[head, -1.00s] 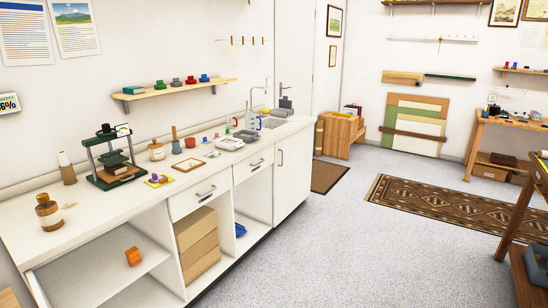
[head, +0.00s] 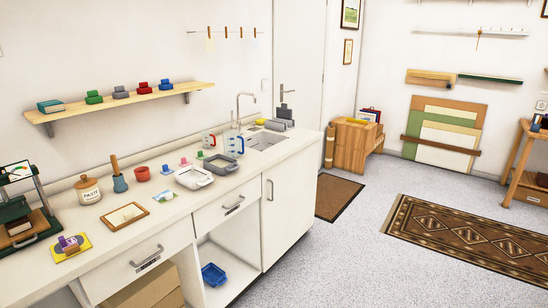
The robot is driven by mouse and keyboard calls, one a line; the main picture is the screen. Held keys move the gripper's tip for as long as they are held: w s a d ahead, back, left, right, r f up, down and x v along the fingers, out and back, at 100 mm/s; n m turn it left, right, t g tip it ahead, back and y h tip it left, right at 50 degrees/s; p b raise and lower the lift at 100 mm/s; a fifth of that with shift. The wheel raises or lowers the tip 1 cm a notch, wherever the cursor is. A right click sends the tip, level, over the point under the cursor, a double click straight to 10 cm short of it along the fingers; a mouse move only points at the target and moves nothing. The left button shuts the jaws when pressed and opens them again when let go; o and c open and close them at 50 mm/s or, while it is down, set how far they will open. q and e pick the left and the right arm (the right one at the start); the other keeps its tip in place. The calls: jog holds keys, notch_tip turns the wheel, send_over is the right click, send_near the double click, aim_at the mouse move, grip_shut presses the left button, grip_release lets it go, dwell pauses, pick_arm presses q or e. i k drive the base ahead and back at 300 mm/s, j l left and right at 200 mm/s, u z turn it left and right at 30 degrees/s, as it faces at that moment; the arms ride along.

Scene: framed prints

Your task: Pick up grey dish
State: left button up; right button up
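A grey dish (head: 232,167), shallow with a rim and a spout or handle, sits on the white counter (head: 160,225) left of the sink. A similar whitish dish (head: 193,179) sits just in front of it and to its left, very close to it. Two clear measuring jugs with red (head: 209,142) and blue (head: 232,143) markings stand behind the grey dish. Neither of my grippers is in view.
A sink with a tap (head: 265,141) lies right of the dishes. Small coloured items, a red pot (head: 142,174) and a framed piece (head: 125,216) stand to the left.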

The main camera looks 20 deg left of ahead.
aim_at(220, 164)
jog(key=i+u, duration=0.1)
jog(key=i, duration=0.85)
jog(key=i+l, duration=0.2)
jog(key=i, duration=0.7)
jog(key=i+l+u, duration=0.1)
jog(key=i+u, duration=0.35)
jog(key=i+l+u, duration=0.15)
jog(key=i+u, duration=0.15)
jog(key=u, duration=0.2)
jog(key=i+l+u, duration=0.6)
jog(key=l+u, duration=0.3)
jog(key=j, duration=0.1)
